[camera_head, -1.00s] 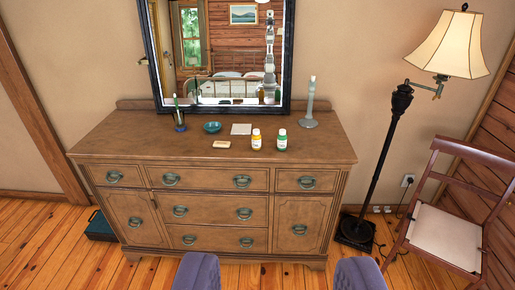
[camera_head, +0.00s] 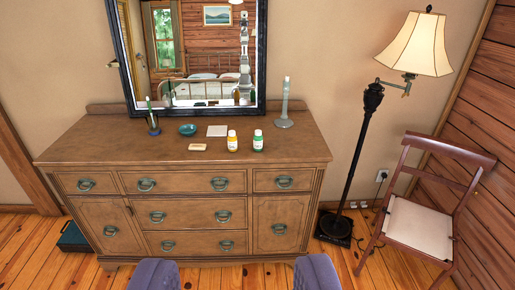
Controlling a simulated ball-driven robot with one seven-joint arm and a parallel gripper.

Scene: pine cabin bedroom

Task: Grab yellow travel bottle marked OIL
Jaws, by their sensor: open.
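The yellow travel bottle (camera_head: 232,141) stands upright on top of the wooden dresser, with a white cap. Its label is too small to read. A green bottle (camera_head: 258,140) of the same shape stands just to its right, with a small gap. My gripper (camera_head: 236,276) shows as two purple-grey fingers at the bottom edge, spread wide apart. It is open and empty, well in front of the dresser and away from the bottles.
On the dresser (camera_head: 110,145) are a bar (camera_head: 197,147), a white card (camera_head: 217,131), a teal bowl (camera_head: 188,129), a brush cup (camera_head: 153,124) and a grey candlestick (camera_head: 285,110). A mirror (camera_head: 262,60) stands behind. A floor lamp (camera_head: 369,150) and chair (camera_head: 420,225) are at right.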

